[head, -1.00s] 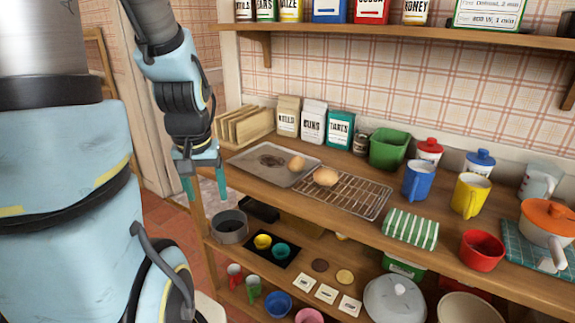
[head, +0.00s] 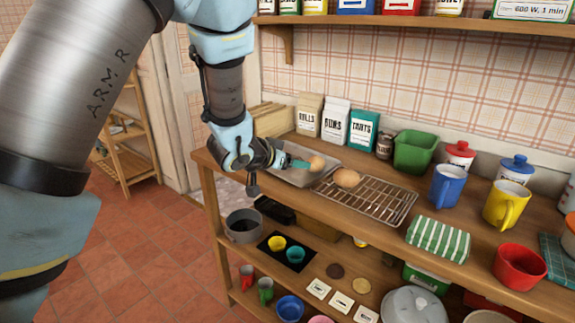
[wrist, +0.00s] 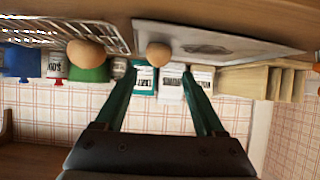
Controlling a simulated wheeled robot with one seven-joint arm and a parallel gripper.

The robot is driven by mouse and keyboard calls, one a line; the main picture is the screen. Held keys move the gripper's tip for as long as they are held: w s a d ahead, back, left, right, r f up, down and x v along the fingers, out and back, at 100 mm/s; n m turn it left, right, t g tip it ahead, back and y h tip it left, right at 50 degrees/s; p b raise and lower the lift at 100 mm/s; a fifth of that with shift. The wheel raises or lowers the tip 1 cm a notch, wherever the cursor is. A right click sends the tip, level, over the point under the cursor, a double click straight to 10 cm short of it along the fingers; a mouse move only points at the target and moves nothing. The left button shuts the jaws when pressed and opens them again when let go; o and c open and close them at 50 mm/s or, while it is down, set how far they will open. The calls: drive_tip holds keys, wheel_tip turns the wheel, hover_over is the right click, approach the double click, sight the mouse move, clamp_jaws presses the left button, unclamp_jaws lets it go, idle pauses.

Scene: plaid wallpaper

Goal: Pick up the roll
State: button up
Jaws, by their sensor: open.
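One round brown roll (head: 317,163) lies on the grey baking tray (head: 290,178), near the tray's right end. A second, similar roll (head: 346,178) sits on the wire rack (head: 375,200) just right of it. My gripper (head: 298,163) is low over the tray, tilted over sideways, its green fingers pointing at the tray roll from the left. In the wrist view, which is upside down, my gripper (wrist: 162,72) is open and empty. The tray roll (wrist: 158,54) shows between and just beyond the fingertips; the rack roll (wrist: 86,53) is off to the left.
Behind the tray stand paper packets (head: 335,119) and a wooden rack (head: 272,121). A green tub (head: 414,152), a blue mug (head: 445,186) and a striped cloth (head: 438,239) are to the right. A shelf (head: 430,28) runs above; a lower shelf holds cups.

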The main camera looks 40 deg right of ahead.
sight(313, 163)
drive_tip(key=p+x, duration=0.1)
drive_tip(key=x, duration=0.4)
drive_tip(key=shift+d+f, duration=0.1)
drive_tip(key=shift+d, duration=0.15)
drive_tip(key=shift+p+x, duration=1.35)
drive_tip(key=shift+x, duration=1.3)
drive_tip(key=shift+d, duration=0.1)
drive_tip(key=c, duration=1)
drive_tip(key=shift+r, duration=0.2)
